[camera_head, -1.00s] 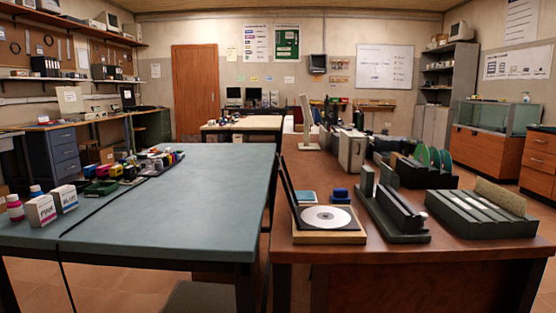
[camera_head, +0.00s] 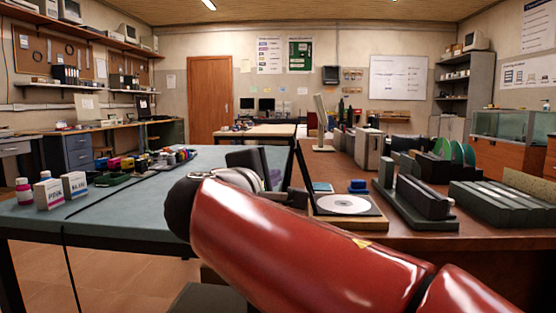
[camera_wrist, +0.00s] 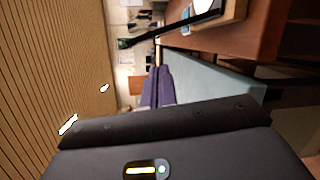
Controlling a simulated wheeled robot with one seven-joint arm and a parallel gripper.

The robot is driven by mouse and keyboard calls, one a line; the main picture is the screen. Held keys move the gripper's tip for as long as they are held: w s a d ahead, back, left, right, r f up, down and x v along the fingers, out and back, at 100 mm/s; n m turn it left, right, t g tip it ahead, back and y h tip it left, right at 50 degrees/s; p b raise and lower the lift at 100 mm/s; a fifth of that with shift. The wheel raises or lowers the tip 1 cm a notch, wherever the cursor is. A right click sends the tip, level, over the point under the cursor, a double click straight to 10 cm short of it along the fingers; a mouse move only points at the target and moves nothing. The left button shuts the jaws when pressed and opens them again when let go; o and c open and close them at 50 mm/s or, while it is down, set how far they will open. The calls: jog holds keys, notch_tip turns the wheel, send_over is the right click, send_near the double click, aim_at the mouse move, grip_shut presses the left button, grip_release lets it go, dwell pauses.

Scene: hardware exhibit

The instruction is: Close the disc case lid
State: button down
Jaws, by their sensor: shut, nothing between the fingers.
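The disc case (camera_head: 372,212) lies on a light wooden stand at the front left of the brown table, with a silver disc (camera_head: 343,204) in it. Its thin black lid (camera_head: 304,176) stands open, nearly upright and leaning slightly left. In the wrist view the lid (camera_wrist: 172,31) is a dark bar near the top, with part of the disc (camera_wrist: 203,5) beyond. My gripper's purple-grey fingers (camera_wrist: 158,76) are together and empty. They are left of the lid in the head view, apart from it in the wrist view. My red arm hides part of the table front.
A green-grey table (camera_head: 120,210) stands left, with ink boxes (camera_head: 62,188) and bottles. A gap separates the two tables.

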jog(key=a+r+n+t, duration=0.1)
jog(key=a+r+t, duration=0.1)
jog(key=a, duration=0.3)
jog(key=w+d+r, duration=0.2)
jog(key=w+d, duration=0.4)
jog(key=w, duration=0.3)
jog(key=shift+w+d+r+y+p, duration=0.3)
jog(key=shift+w+r+y+p, duration=0.05)
jog(key=shift+w+r+y, duration=0.05)
jog(key=shift+d+r, duration=0.1)
jog(key=shift+d, duration=0.05)
